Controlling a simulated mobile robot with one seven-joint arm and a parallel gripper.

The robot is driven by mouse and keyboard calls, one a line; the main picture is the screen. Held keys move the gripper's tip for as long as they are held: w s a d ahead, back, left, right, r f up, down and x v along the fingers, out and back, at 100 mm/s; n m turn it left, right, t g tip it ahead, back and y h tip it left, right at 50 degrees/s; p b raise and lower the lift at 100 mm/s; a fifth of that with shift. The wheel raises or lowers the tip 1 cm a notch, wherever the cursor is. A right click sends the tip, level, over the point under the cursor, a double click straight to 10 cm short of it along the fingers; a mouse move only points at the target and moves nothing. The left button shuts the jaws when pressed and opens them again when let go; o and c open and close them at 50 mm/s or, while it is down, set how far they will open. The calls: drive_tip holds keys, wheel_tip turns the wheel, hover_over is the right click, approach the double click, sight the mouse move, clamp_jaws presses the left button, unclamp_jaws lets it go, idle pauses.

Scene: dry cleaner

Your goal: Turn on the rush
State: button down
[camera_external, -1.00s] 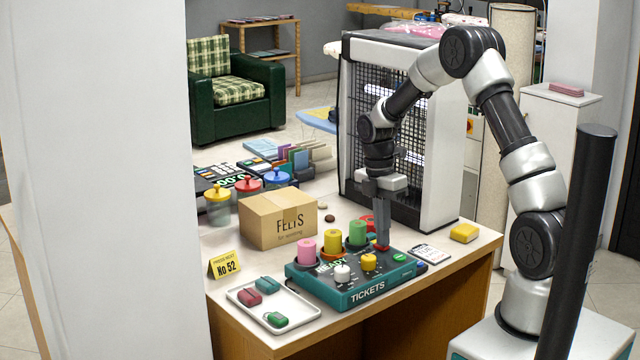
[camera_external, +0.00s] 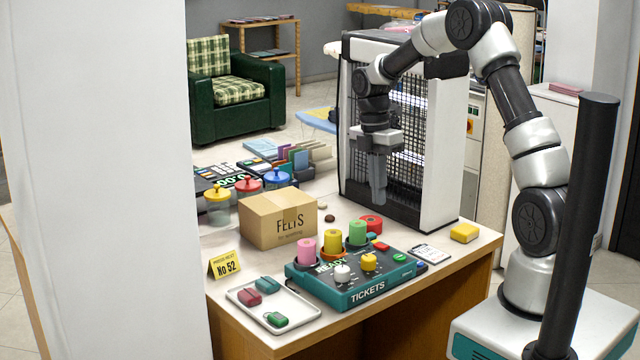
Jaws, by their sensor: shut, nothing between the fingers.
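A teal and dark ticket panel (camera_external: 362,294), marked TICKETS and READY, stands near the front edge of the counter. On its top are a white knob (camera_external: 342,273), a yellow knob (camera_external: 368,262), a red control (camera_external: 380,246) and a green button (camera_external: 399,257). I cannot read which control is labelled rush, nor tell whether it is on. My gripper (camera_external: 378,202) points down, shut and empty, above and slightly behind the red control, apart from the panel.
Pink (camera_external: 306,250), yellow (camera_external: 332,240) and green (camera_external: 357,232) rolls stand along the panel's back. A white tray (camera_external: 262,318) lies at left, a clipboard (camera_external: 431,253) and yellow block (camera_external: 464,232) at right. A tall mesh cabinet (camera_external: 400,130) stands behind.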

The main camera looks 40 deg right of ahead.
sight(385, 246)
drive_tip(key=r, duration=0.4)
drive_tip(key=shift+w, duration=0.25)
drive_tip(key=s+p, duration=0.1)
drive_tip(key=p, duration=0.1)
drive_tip(key=shift+s+r+p, duration=0.1)
drive_tip(key=shift+s+p, duration=0.1)
drive_tip(key=shift+p, duration=0.1)
drive_tip(key=f, duration=0.4)
drive_tip(key=s+f, duration=0.1)
drive_tip(key=f, duration=0.4)
drive_tip(key=f+b, duration=0.1)
drive_tip(key=f, duration=0.4)
drive_tip(key=shift+s, duration=0.3)
